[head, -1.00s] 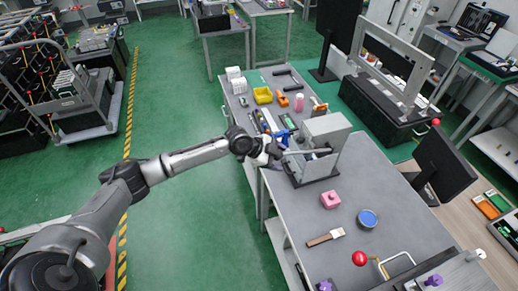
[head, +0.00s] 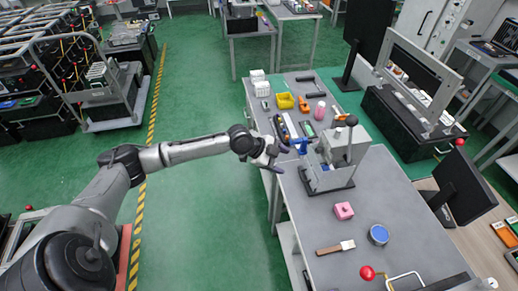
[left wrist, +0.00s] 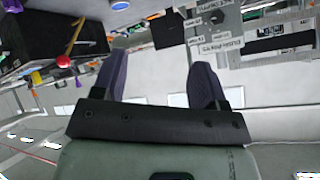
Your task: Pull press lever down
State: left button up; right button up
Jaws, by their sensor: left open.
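The grey press (head: 345,143) stands on a dark base plate on the long grey table. A black knob (head: 351,120) shows at its top, as on a lever pointing up. My left gripper (head: 277,157) is at the table's left edge, left of the press and apart from it. In the left wrist view my left gripper (left wrist: 160,82) has its two dark fingers spread with nothing between them. I cannot tell for sure which machine part shows behind them. My right gripper is not in view.
A red-knobbed lever (head: 367,272) is at the near end. A yellow bin (head: 285,100) and tools lie behind. A monitor (head: 452,185) stands right.

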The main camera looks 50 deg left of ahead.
pick_arm(q)
jog(key=p+v, duration=0.2)
jog(key=v, duration=0.6)
jog(key=shift+s+a+p, duration=0.2)
jog(key=shift+s+p, duration=0.1)
dwell(0.3)
dwell(0.3)
jog(key=p+v, duration=1)
jog(key=v, duration=0.3)
jog(key=shift+s+a+r, duration=0.15)
jog(key=shift+s+r, duration=0.05)
jog(key=shift+s, duration=0.05)
dwell(0.6)
dwell(0.3)
dwell(0.4)
